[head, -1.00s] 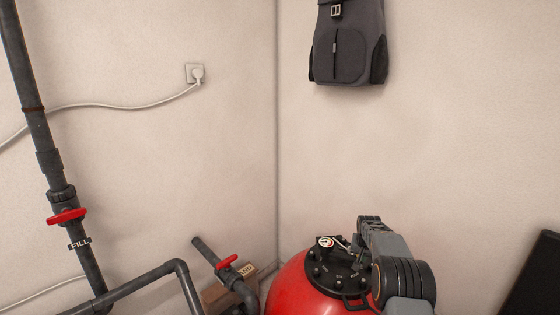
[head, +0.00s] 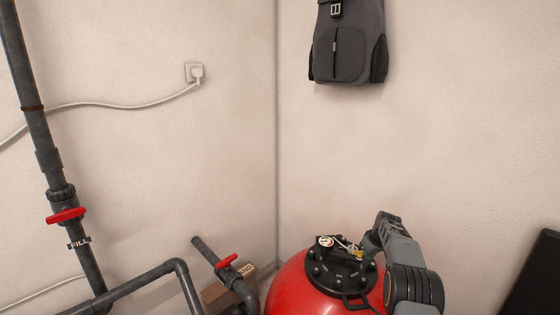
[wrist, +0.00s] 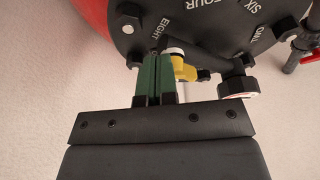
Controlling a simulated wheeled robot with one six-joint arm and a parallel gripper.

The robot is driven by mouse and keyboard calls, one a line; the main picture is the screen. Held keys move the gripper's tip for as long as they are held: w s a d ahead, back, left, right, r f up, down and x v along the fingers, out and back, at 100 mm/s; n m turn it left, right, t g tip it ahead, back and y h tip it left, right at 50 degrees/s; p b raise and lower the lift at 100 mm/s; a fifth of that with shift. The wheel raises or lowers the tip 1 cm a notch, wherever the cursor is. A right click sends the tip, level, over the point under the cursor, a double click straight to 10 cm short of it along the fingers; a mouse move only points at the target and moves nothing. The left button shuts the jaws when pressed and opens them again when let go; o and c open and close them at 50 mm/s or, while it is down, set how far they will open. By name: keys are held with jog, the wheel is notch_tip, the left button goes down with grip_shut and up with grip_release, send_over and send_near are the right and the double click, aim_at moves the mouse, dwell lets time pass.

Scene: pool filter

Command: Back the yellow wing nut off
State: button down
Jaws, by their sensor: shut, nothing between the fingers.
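The yellow wing nut (wrist: 184,68) sits by the black lid (wrist: 215,35) of the red tank, beside a white round part (wrist: 175,51). In the head view the wing nut (head: 358,254) is a small yellow spot on the right of the lid (head: 335,270). My gripper (wrist: 154,60) has green fingers pressed together with nothing between them. The fingers are just left of the wing nut in the wrist view, not around it. I cannot tell whether they touch it. In the head view the fingertips are hard to make out.
A pressure gauge (wrist: 238,86) stands close right of the fingers. The red tank (head: 300,288) stands in the corner, with grey pipes and a red-handled valve (head: 227,261) to its left. A dark panel (head: 535,275) is at the far right. A backpack (head: 348,45) hangs above.

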jog(key=shift+w+d+n, duration=0.15)
jog(key=shift+d+n, duration=0.05)
jog(key=shift+n, duration=0.6)
jog(key=shift+s+a+b, duration=0.25)
jog(key=shift+a+b, duration=0.05)
jog(key=shift+a, duration=0.05)
notch_tip(320, 180, up, 6)
jog(key=p, duration=0.4)
jog(key=b+v, duration=0.1)
jog(key=v, duration=1.2)
jog(key=shift+d+r, duration=0.35)
jog(key=shift+r, duration=0.05)
jog(key=shift+a+r, duration=0.1)
